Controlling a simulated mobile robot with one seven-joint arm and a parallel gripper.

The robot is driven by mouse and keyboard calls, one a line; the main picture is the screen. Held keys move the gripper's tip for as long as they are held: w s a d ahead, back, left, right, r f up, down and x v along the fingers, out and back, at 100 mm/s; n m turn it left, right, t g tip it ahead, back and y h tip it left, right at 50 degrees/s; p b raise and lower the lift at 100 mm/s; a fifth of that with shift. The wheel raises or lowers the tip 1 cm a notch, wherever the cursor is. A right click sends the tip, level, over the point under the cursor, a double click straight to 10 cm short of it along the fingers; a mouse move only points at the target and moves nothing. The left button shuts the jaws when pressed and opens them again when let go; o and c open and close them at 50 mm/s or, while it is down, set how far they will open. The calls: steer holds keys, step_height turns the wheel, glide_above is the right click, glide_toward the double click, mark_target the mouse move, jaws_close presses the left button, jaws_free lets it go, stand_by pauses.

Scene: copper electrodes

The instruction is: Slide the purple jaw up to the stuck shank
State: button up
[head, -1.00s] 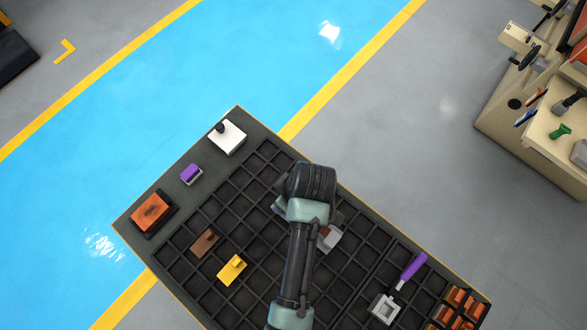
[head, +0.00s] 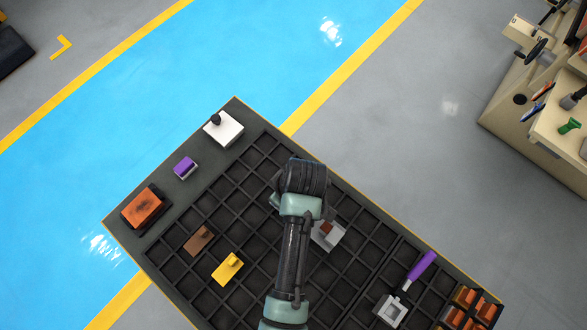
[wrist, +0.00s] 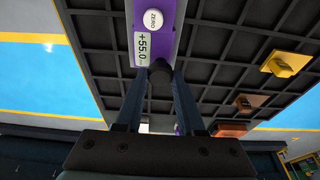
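In the wrist view, a purple jaw (wrist: 157,12) with a white ZERO button and a "+55.0" readout sits between grey edges. A black knob stands at its near end. My gripper (wrist: 160,78) has its two dark fingers on either side of this knob, apparently closed on it. In the head view my arm covers the gripper and the purple jaw. A grey block with a brown piece in it (head: 328,234) shows just right of my arm, partly hidden. I cannot tell whether that brown piece is the stuck shank, or see the gap to the jaw.
The black gridded tray (head: 262,235) holds a yellow holder (head: 228,268), a brown holder (head: 198,240) and a purple-handled tool (head: 421,267). Along its left side are an orange block (head: 145,207), a small purple block (head: 185,167) and a white block with black knob (head: 224,130).

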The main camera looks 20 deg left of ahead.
steer(key=c, duration=0.3)
steer(key=shift+s+d+p, duration=0.3)
steer(key=shift+d+p, duration=0.1)
steer(key=shift+d, duration=0.4)
steer(key=shift+s+d+p, duration=0.25)
steer(key=shift+d+p, duration=0.1)
steer(key=shift+d, duration=0.45)
steer(key=o, duration=1)
steer(key=p+v, duration=0.2)
steer(key=a+p+v, duration=0.1)
steer(key=p+v, duration=0.2)
steer(key=p, duration=0.1)
steer(key=shift+w+a+r, duration=0.1)
steer(key=shift+w+r, duration=0.1)
steer(key=shift+r, duration=0.35)
